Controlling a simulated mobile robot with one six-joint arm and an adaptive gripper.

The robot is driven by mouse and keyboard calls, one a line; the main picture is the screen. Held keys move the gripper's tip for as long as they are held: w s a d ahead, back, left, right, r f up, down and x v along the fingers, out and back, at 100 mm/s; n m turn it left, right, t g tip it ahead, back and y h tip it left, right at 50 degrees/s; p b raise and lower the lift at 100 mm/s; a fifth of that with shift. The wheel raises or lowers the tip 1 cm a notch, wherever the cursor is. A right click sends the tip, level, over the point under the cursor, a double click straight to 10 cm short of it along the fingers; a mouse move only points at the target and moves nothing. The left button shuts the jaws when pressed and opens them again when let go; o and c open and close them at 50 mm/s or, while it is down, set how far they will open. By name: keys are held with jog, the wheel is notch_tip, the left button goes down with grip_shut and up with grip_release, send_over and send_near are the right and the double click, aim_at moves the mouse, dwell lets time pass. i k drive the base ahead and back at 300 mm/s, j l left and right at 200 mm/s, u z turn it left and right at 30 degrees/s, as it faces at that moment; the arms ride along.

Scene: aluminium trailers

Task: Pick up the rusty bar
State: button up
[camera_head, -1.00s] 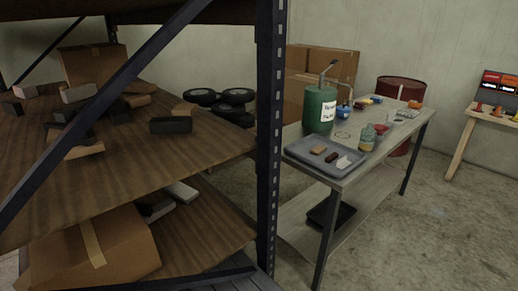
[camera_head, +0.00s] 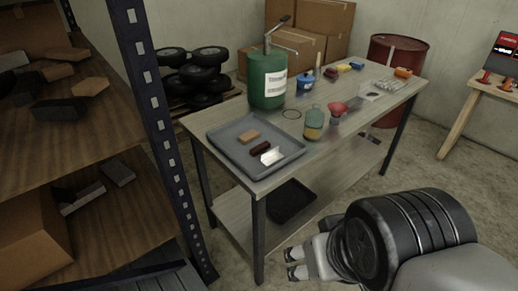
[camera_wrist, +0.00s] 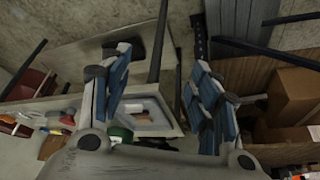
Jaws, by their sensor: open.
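A dark red-brown bar (camera_head: 260,148), which looks like the rusty bar, lies in a grey tray (camera_head: 230,160) at the near left end of the workbench. Beside it in the tray are an orange-brown block (camera_head: 248,136) and a white angled piece (camera_head: 272,155). My gripper (camera_head: 292,263) is low at the right of the bench in the head view, apart from the tray. In the wrist view my gripper (camera_wrist: 160,62) has its blue-padded fingers wide apart with nothing between them. The tray (camera_wrist: 165,125) shows there beyond the fingers; the bar is not clear.
The workbench (camera_head: 210,122) also holds a green pump canister (camera_head: 268,80), a small bottle (camera_head: 314,122) and a red funnel (camera_head: 337,110). A dark shelf post (camera_head: 160,110) stands left of the bench. A black tray (camera_head: 290,200) lies on the lower shelf.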

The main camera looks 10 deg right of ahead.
aim_at(259, 149)
jog(key=i+l+u, duration=0.5)
jog(key=i+l, duration=0.2)
jog(key=i+l+u, duration=0.25)
jog(key=l, duration=0.2)
jog(key=i+l+u, duration=0.25)
jog(key=l, duration=0.25)
jog(key=i, duration=0.1)
